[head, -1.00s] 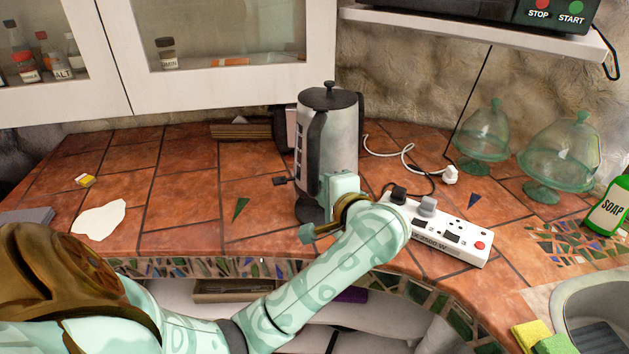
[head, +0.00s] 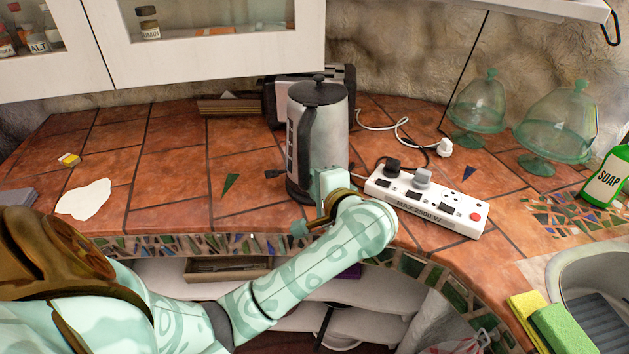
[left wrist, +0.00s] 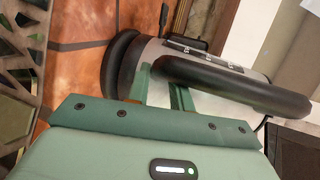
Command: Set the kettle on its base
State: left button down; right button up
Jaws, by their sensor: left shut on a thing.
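The kettle (head: 334,130) is a tall silver body with a black lid and a long black handle. It stands roughly upright near the counter's front edge. My left gripper (head: 327,184) is shut on the low end of the handle. The left wrist view shows its fingers (left wrist: 160,80) beside the handle (left wrist: 235,85), with the kettle's dark round bottom (left wrist: 120,65) to the left. A black rim shows under the kettle in the head view. I cannot tell whether this is a separate base, or whether there is a gap. My right gripper is not in view.
A white power strip (head: 425,204) with plugs lies just right of my gripper. A toaster (head: 275,98) stands behind the kettle. Glass domes (head: 555,128) and a soap bottle (head: 606,178) are at the right. The tiles left of the kettle are mostly clear.

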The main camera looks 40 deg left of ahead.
pick_arm(q)
jog(key=shift+r, duration=0.2)
dwell(0.5)
jog(key=shift+b, duration=0.45)
jog(key=shift+b, duration=0.35)
dwell(0.6)
jog(key=shift+f+b, duration=0.65)
jog(key=shift+b, duration=0.05)
